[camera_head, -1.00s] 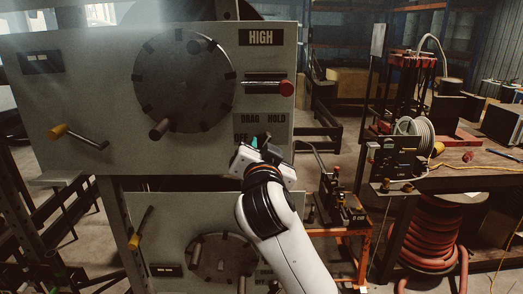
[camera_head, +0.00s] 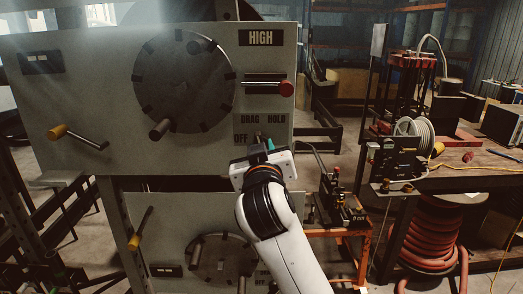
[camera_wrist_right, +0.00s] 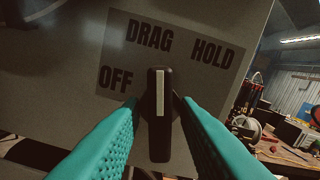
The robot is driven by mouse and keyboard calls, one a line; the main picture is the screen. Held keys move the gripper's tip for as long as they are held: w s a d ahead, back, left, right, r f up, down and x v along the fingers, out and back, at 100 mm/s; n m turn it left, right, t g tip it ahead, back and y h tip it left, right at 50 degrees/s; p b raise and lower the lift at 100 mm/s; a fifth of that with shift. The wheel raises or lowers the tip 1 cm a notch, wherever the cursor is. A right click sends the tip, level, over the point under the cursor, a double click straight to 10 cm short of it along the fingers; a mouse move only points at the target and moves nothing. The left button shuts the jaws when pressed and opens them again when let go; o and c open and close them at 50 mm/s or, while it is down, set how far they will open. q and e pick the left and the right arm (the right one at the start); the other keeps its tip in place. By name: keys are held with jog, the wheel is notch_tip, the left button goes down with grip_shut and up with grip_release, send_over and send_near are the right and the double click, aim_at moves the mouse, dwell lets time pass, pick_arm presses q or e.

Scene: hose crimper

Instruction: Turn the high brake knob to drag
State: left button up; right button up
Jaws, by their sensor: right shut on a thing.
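The high brake knob (camera_wrist_right: 159,125) is a black bar with a white line on its face. In the right wrist view it stands upright, its white line pointing up toward the word DRAG on the label plate (camera_wrist_right: 190,70). OFF is to its left and HOLD to its upper right. My right gripper (camera_wrist_right: 158,108) has its teal fingers on both sides of the knob, shut on it. In the head view the right gripper (camera_head: 264,146) is at the HIGH panel (camera_head: 80,100), just below the label, largely hiding the knob. My left gripper is not in view.
The HIGH panel also carries a large notched disc (camera_head: 184,85), a red-tipped rod (camera_head: 287,88) and a yellow-handled crank (camera_head: 57,131). A similar lower panel (camera_head: 150,215) stands beneath. A bench (camera_head: 470,178) with a hose reel (camera_head: 412,135) is at the right.

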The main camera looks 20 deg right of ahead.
jog(key=shift+n, duration=1.3)
jog(key=shift+f, duration=0.1)
jog(key=o, duration=0.6)
jog(key=b+v, duration=0.5)
jog(key=v, duration=0.7)
